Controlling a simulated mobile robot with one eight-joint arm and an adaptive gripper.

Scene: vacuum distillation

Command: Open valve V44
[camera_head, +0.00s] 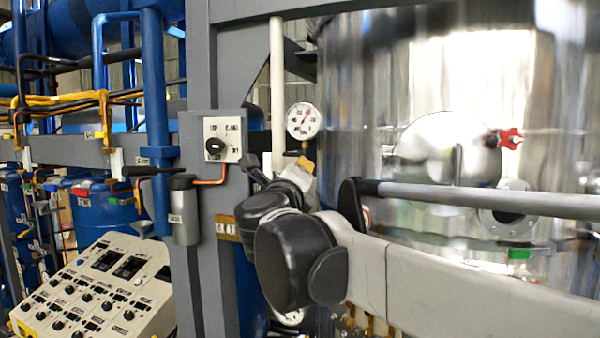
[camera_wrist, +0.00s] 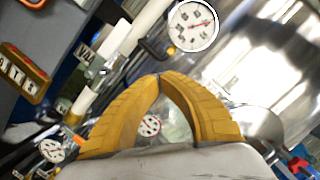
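My gripper (camera_wrist: 160,78) has two yellow fingers whose tips meet, with nothing seen between them. A white pipe with a tag (camera_wrist: 84,52) that seems to read V44 stands to the left of the fingers in the wrist view. A dark handle with a yellow part (camera_wrist: 154,48) shows just beyond the fingertips; I cannot tell whether they touch it or whether it is V44's handle. In the head view my gripper (camera_head: 306,163) is mostly hidden behind my arm, near the white vertical pipe (camera_head: 278,85); no valve handle can be made out there.
A pressure gauge (camera_head: 303,121) is close by the gripper and also shows in the wrist view (camera_wrist: 193,26). A grey post with a switch box (camera_head: 222,137) stands left. A shiny steel tank (camera_head: 400,90) with a red handle (camera_head: 510,138) is right. A control console (camera_head: 95,290) is lower left.

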